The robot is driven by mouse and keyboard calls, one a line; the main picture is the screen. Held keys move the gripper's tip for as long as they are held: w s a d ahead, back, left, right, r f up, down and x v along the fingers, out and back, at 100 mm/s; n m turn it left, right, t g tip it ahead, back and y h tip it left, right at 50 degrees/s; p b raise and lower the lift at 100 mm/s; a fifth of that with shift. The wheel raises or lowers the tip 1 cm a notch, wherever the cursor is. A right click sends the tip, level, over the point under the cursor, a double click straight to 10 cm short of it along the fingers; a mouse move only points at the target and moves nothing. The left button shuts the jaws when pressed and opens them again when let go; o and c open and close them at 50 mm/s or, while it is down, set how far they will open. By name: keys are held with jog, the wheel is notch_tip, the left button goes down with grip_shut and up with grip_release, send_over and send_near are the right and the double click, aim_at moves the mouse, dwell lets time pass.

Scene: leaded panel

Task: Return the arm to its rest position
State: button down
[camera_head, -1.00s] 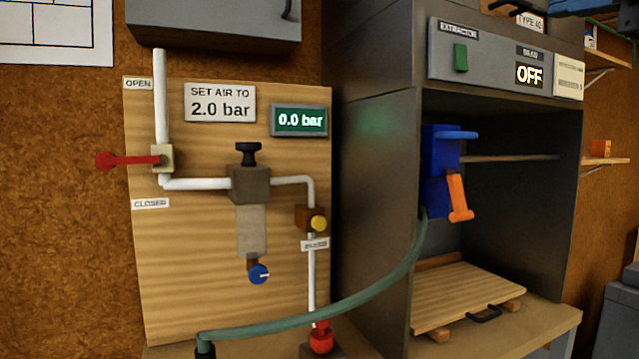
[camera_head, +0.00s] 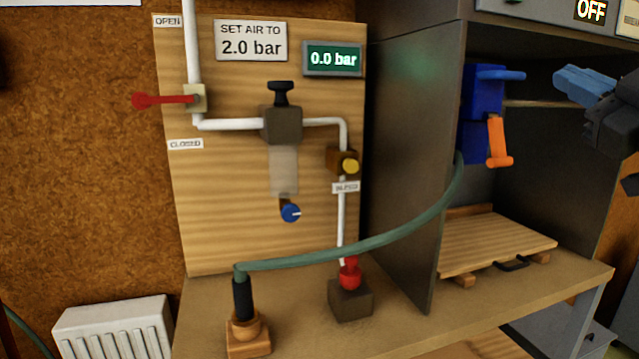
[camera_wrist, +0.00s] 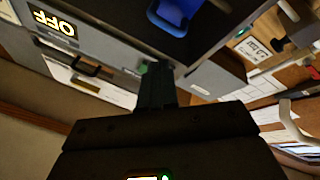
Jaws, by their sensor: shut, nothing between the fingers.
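My gripper (camera_head: 562,78) shows at the right edge of the head view, with blue fingers shut and empty. It is held in the air in front of the open cabinet, to the right of the blue spray unit (camera_head: 481,105) with its orange lever (camera_head: 496,142). In the wrist view my gripper (camera_wrist: 155,78) shows as dark fingers held together. Nothing is between them. Much of the arm is outside the head view.
The cabinet (camera_head: 405,160) holds a slatted wooden board (camera_head: 495,243). A green hose (camera_head: 390,238) runs from the blue unit to a black fitting (camera_head: 243,298) on the bench (camera_head: 440,318). The air panel (camera_head: 230,240) carries a red lever (camera_head: 165,99), and its display (camera_head: 333,59) reads 0.0 bar.

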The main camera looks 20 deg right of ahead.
jog(key=s+a+f+m+g+h, duration=0.1)
jog(key=s+a+f+m, duration=0.2)
jog(key=f, duration=0.7)
jog(key=s+a+f+m+g+h, duration=0.15)
jog(key=a+f+m, duration=0.35)
jog(key=f, duration=0.5)
jog(key=s+a+f+m+g+h, duration=0.1)
jog(key=s+a+f+m, duration=0.3)
jog(key=f, duration=0.6)
jog(key=s+a+f+n+g, duration=0.2)
jog(key=s+a+f, duration=0.5)
jog(key=s+f, duration=0.3)
jog(key=s+a+n+g+y, duration=0.1)
jog(key=s+y, duration=0.1)
jog(key=s, duration=0.6)
jog(key=s+a+n+g+y, duration=0.1)
jog(key=s+y, duration=0.1)
jog(key=s, duration=0.6)
jog(key=shift+a+f+n, duration=0.3)
jog(key=shift+a+f, duration=0.1)
jog(key=c, duration=1.8)
grip_release()
jog(key=shift+s, duration=0.1)
